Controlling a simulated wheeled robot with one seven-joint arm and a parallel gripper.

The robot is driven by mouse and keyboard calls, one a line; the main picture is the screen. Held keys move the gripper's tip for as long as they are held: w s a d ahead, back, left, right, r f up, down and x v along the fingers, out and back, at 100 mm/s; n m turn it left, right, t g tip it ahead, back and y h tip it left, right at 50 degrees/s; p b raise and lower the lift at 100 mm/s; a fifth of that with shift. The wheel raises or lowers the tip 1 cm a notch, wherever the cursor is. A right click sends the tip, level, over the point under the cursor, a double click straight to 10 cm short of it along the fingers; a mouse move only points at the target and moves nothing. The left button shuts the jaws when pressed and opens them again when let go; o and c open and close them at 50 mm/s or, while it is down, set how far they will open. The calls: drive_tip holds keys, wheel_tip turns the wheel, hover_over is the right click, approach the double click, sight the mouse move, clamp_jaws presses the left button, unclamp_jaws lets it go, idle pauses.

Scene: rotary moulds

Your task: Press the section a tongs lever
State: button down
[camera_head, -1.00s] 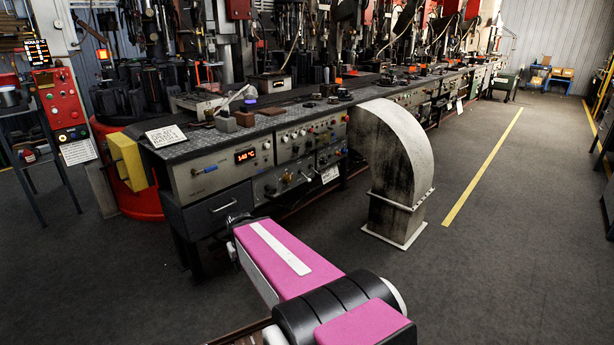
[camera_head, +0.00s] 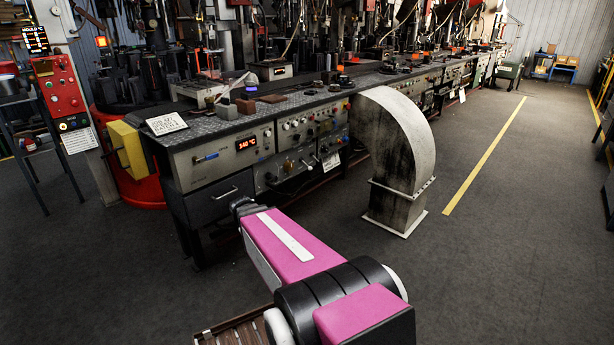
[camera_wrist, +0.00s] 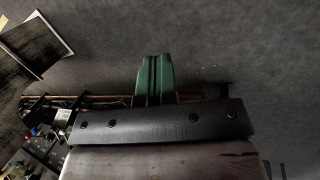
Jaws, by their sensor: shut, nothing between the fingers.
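The front panel (camera_head: 215,158) of the near bench section faces me in the head view. A pale lever-like piece (camera_head: 237,82) rises above the bench top beside a blue-purple block (camera_head: 250,88). No readable label shows which of these is the section a tongs lever. My gripper (camera_wrist: 155,62) shows in the wrist view with its green fingers together, empty, over grey floor. No lever is recognisable there. In the head view my pink arm hides the gripper.
A grey curved duct (camera_head: 397,150) stands on the floor right of the near section. Open floor lies left and right; a yellow line (camera_head: 485,155) runs along the right.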

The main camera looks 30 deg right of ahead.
drive_tip(key=w+d+f+n+t+h, duration=0.1)
drive_tip(key=w+d+f+n+h, duration=0.2)
drive_tip(key=w+d+h, duration=0.4)
drive_tip(key=w+d+f+n+t+h, duration=0.1)
drive_tip(key=w+d+f+n+h, duration=0.3)
drive_tip(key=w+d, duration=0.9)
drive_tip(key=w+d+f+n+t+h, duration=0.1)
drive_tip(key=w+d+f+n+h, duration=0.3)
drive_tip(key=w+d+h, duration=0.6)
drive_tip(key=w+n, duration=0.2)
drive_tip(key=w, duration=0.7)
drive_tip(key=shift+w+d+t, duration=0.2)
drive_tip(key=shift+d+t, duration=0.2)
drive_tip(key=shift+d+r, duration=0.1)
drive_tip(key=shift+r, duration=0.05)
drive_tip(key=s+a+r+x, duration=0.1)
drive_tip(key=r+x, duration=0.1)
drive_tip(key=x, duration=1)
drive_tip(key=shift+r, duration=0.3)
